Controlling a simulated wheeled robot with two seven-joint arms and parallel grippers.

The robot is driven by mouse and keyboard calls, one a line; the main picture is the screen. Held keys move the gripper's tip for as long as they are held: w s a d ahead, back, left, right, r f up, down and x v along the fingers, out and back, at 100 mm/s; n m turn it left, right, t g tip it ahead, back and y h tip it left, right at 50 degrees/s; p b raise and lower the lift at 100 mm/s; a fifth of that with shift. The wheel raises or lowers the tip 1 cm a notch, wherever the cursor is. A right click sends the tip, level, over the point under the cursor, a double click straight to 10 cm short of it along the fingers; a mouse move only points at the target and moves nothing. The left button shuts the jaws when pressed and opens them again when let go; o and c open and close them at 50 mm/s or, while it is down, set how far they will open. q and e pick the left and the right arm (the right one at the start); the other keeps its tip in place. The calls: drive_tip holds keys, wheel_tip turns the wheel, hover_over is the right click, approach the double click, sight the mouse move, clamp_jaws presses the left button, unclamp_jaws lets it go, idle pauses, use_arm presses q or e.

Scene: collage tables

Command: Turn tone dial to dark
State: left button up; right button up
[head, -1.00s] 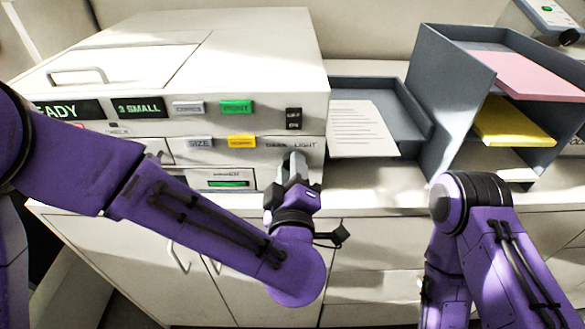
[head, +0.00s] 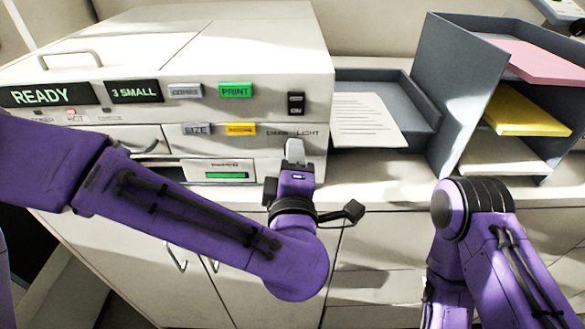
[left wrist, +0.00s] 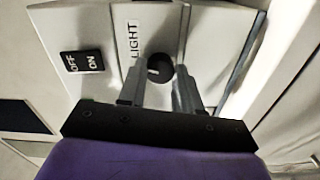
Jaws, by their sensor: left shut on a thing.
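The tone dial (left wrist: 158,70) is a round black knob with a short white mark, on the right part of the copier's front panel. In the left wrist view it sits between the two fingers of my left gripper (left wrist: 158,92), which is shut on it. The word LIGHT (left wrist: 133,42) is printed beside the dial; DARK is not readable there. In the head view my left gripper (head: 294,152) reaches the panel just below the small DARK and LIGHT labels (head: 293,133) and hides the dial. My right gripper does not show; only my right arm does.
The white copier (head: 215,55) carries a READY display (head: 45,95), a green PRINT button (head: 235,90) and a black ON/OFF switch (head: 296,103) above the dial. A grey tray (head: 415,110) with a printed sheet (head: 366,119) and a paper rack (head: 450,70) stand to the right.

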use_arm(q)
drive_tip(key=n+b, duration=0.3)
drive_tip(key=n, duration=0.1)
drive_tip(key=n+b, duration=0.8)
drive_tip(key=shift+w+r+n, duration=0.1)
drive_tip(key=shift+r+n, duration=0.15)
drive_tip(key=shift+n, duration=0.05)
drive_tip(key=shift+r, duration=0.1)
idle(0.3)
drive_tip(key=o, duration=0.8)
drive_tip(key=shift+o, duration=1.2)
drive_tip(key=shift+w, duration=0.1)
drive_tip(key=shift+f, duration=0.2)
